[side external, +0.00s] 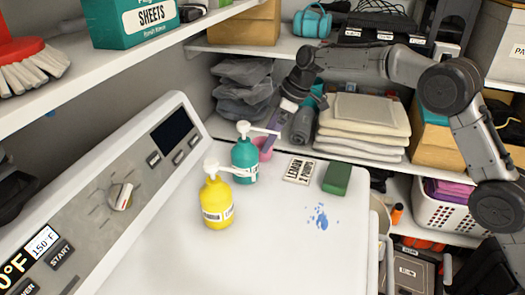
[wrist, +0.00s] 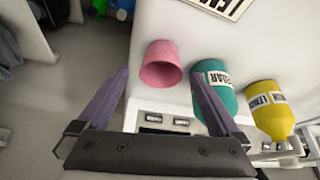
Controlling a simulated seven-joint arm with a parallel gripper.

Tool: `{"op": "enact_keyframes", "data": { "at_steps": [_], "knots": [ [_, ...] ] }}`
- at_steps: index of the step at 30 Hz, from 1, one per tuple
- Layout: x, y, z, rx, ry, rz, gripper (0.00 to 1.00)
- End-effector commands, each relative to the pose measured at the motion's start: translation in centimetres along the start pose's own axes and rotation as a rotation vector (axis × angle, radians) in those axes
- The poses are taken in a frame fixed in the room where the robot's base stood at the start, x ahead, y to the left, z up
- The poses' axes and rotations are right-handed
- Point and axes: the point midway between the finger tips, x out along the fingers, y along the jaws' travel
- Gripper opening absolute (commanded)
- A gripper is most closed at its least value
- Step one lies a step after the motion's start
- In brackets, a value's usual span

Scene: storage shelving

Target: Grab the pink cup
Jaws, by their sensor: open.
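The pink cup (wrist: 161,66) stands on the white machine top in the wrist view, with its open mouth facing the camera. In the side external view the cup (side external: 264,147) is mostly hidden behind the teal pump bottle. My gripper (wrist: 155,90) is open, its two purple fingers spread to the left and right of the cup in the wrist view. The cup lies ahead of the fingertips, and I cannot tell the exact gap. In the side external view my gripper (side external: 276,125) is above and behind the teal bottle, near the cup. Nothing is held.
The teal pump bottle (side external: 244,160) stands close beside the cup, and the yellow pump bottle (side external: 217,203) is farther off. Folded linens (side external: 362,128) fill the shelf behind.

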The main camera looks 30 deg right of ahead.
Motion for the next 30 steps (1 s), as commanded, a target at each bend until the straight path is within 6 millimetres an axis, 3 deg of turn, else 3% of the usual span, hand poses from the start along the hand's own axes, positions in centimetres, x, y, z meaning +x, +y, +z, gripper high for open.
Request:
{"op": "enact_keyframes", "data": {
  "at_steps": [9, 17, 30],
  "knots": [
    [4.3, -0.3, -0.1, -0.001, -0.001, -0.003, 1.00],
    [4.5, -0.3, -0.1, -0.001, 0.001, -0.001, 0.98],
    [4.5, -0.2, -0.1, -0.001, 0.001, -0.001, 0.19]
  ]
}}
